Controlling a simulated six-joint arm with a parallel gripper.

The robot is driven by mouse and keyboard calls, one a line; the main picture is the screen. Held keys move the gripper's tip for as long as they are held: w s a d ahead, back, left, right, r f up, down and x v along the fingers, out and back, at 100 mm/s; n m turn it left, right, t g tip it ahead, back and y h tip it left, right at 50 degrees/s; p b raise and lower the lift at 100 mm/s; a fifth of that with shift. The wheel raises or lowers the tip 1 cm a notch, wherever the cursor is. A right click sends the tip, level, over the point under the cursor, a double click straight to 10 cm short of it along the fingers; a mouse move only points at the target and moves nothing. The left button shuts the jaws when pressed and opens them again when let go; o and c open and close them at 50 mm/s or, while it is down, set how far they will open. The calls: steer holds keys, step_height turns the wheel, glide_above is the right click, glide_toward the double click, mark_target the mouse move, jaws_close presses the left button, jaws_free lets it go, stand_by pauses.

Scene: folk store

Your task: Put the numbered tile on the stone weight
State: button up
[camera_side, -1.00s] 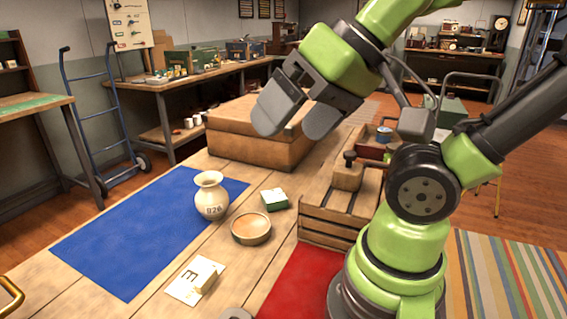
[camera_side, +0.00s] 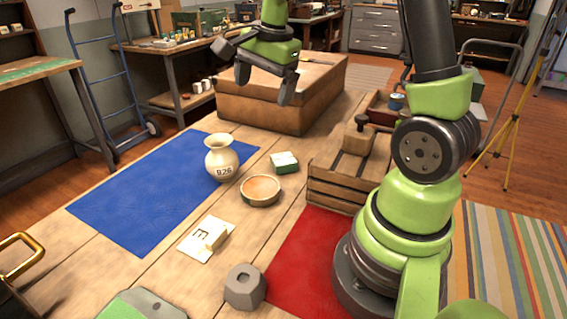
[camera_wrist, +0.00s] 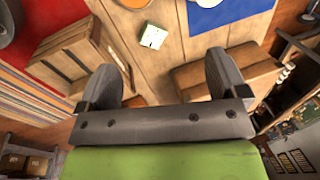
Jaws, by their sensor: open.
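A small cream tile (camera_side: 212,239) with a dark figure at its left side sits on a white card on the wooden table in the side view. The stone weight (camera_side: 245,287) is a grey faceted block with a small hollow in its top, standing in front of the tile and a little right. My gripper (camera_side: 265,82) is open and empty, raised over the large brown box at the back, well away from both. In the wrist view my gripper's spread fingers (camera_wrist: 160,75) have nothing between them. I cannot make out the tile or weight there.
A white vase (camera_side: 222,160) stands on the blue mat (camera_side: 140,210). A wooden bowl (camera_side: 261,191), a green-and-white box (camera_side: 285,161) and a slatted crate (camera_side: 336,187) stand beyond the tile. The large brown box (camera_side: 262,109) is at the back. A red mat (camera_side: 305,255) lies right of the weight.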

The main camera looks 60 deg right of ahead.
steer(key=d+f+m+g, duration=0.2)
steer(key=d+f+m, duration=0.7)
steer(key=f, duration=0.4)
steer(key=n, duration=0.1)
glide_above(283, 158)
steer(key=s, duration=0.1)
steer(key=shift+g, duration=0.3)
step_height(283, 158, down, 4)
steer(key=shift+f, duration=0.15)
steer(key=shift+w+f, duration=0.25)
steer(key=shift+f, duration=1.3)
steer(key=shift+w+f, duration=0.2)
steer(key=shift+f, duration=1.3)
steer(key=shift+c, duration=0.4)
steer(key=c, duration=1.1)
steer(key=shift+r, duration=0.15)
